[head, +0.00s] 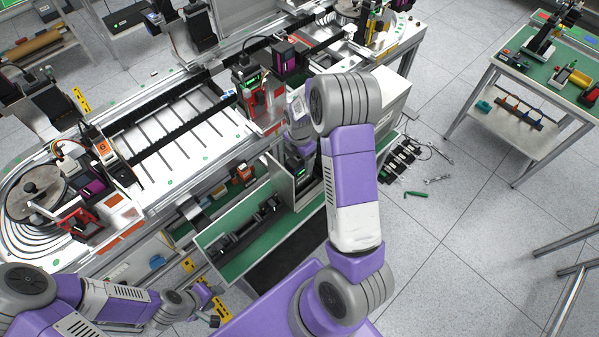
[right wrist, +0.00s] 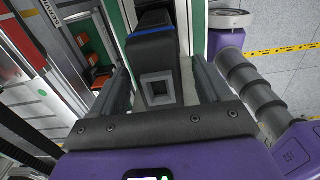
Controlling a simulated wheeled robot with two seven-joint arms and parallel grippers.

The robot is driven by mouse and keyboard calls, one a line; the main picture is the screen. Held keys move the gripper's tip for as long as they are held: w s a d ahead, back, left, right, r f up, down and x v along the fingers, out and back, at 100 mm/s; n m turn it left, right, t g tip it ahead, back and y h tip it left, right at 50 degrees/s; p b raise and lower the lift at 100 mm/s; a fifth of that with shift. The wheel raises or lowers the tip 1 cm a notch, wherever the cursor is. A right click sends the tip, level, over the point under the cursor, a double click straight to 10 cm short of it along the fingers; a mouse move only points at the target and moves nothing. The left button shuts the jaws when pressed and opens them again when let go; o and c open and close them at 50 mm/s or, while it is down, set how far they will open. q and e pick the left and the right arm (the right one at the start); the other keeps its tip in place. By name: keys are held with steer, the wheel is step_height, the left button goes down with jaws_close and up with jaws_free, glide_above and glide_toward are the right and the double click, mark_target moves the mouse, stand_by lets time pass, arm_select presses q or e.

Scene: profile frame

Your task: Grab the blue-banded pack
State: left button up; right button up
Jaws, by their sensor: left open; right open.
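The blue-banded pack (right wrist: 152,50) is a dark block with a blue band across its upper part and a square socket on its near end. In the right wrist view it lies between the two fingers of my right gripper (right wrist: 163,80), which is open with a finger on each side. I cannot tell whether either finger touches it. In the head view my right gripper (head: 298,165) is low at the open drawer, partly hidden by my forearm, and I cannot make out the pack there. My left gripper (head: 213,303) is open at the bottom left, away from the pack.
The open green-lined drawer (head: 222,268) holds a long dark part (head: 248,226). The workbench (head: 185,130) with a slotted plate and several devices stands behind it. Black blocks (head: 398,160) and tools lie on the floor at right. A side table (head: 545,75) stands further right.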

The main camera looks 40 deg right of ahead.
jaws_close()
stand_by(0.4)
steer(key=shift+w+r, duration=0.1)
